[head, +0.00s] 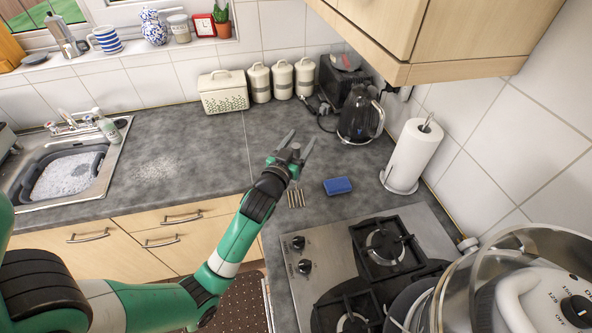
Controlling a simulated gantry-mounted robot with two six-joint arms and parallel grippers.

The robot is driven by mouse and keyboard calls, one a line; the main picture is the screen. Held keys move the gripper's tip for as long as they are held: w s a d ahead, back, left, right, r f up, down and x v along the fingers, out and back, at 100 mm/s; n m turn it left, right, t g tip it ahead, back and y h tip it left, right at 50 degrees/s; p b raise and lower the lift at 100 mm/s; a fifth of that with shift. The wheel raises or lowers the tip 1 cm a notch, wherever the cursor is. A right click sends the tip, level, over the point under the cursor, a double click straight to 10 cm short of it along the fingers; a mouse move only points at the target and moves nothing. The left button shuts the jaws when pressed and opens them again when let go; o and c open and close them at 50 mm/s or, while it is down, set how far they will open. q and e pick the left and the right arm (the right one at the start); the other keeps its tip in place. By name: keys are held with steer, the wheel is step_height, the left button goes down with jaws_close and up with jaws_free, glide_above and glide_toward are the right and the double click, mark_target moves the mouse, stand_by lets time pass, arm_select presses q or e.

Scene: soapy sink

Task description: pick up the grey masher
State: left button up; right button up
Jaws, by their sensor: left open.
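A small slatted grey-brown piece (296,198) lies on the worktop just below my left gripper's wrist. It may be the head of the grey masher, but the arm is close above it and I cannot tell whether a handle is hidden there. My left gripper (299,137) is open and empty over the worktop, its fingers pointing towards the back wall, beyond the slatted piece. My right gripper is not in view.
A blue sponge (338,186) lies right of the gripper. A paper towel roll (412,157), a kettle (360,116) and a bread bin (224,93) stand behind. The hob (327,262) is in front. A sink (103,148) with suds is at left.

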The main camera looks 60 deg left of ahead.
arm_select(q)
jaws_close()
stand_by(1.4)
